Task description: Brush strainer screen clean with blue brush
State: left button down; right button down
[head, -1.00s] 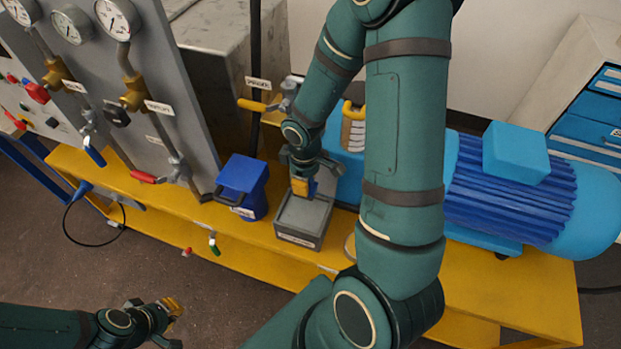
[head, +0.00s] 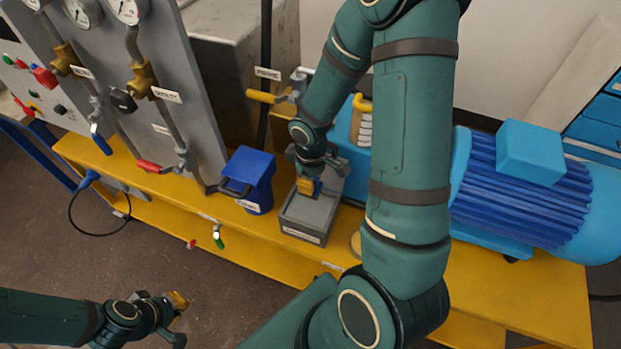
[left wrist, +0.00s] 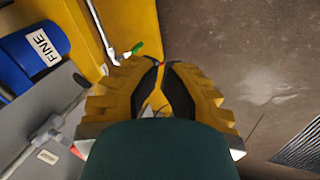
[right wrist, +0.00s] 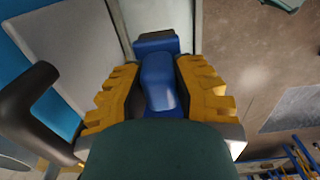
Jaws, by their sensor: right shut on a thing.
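My right gripper (head: 308,187) is shut on the blue brush (right wrist: 158,80), whose blue handle stands between the yellow fingers in the right wrist view. In the head view it points down at the top of a grey labelled box (head: 305,215) on the yellow bench. The brush's bristles are hidden, and I cannot tell whether they touch anything. I cannot clearly make out the strainer screen. My left gripper (head: 179,302) is empty, away from the bench at the lower left; its fingertips look together in the left wrist view (left wrist: 160,66).
A blue container (head: 252,175) with a black handle stands left of the grey box. A gauge panel (head: 185,85) is farther left, and a blue motor (head: 520,190) is at the right. The yellow bench (head: 270,245) has a green-tipped valve (head: 217,240) at its front.

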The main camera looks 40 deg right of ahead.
notch_tip(320, 180, down, 6)
jog(key=b, duration=0.5)
jog(key=shift+f+b, duration=0.85)
jog(key=shift+f, duration=0.05)
jog(key=shift+f, duration=0.3)
jog(key=shift+w+a+r+b, duration=0.1)
jog(key=shift+w+a+b, duration=0.2)
jog(key=shift+a, duration=0.4)
jog(key=shift+w+a+f+b, duration=0.1)
jog(key=shift+a+b, duration=0.35)
jog(key=shift+a, duration=0.25)
jog(key=shift+w+a+r+b, duration=0.1)
jog(key=shift+w+a+b, duration=0.2)
jog(key=shift+a, duration=0.4)
jog(key=shift+s, duration=0.1)
jog(key=shift+s, duration=0.1)
jog(key=shift+s+d+b, duration=0.25)
jog(key=shift+s+d, duration=0.05)
jog(key=shift+s, duration=0.3)
jog(key=shift+s+d+b, duration=0.2)
jog(key=shift+s+d, duration=0.1)
jog(key=shift+s, duration=0.25)
jog(key=shift+s+d, duration=0.1)
jog(key=shift+s, duration=0.05)
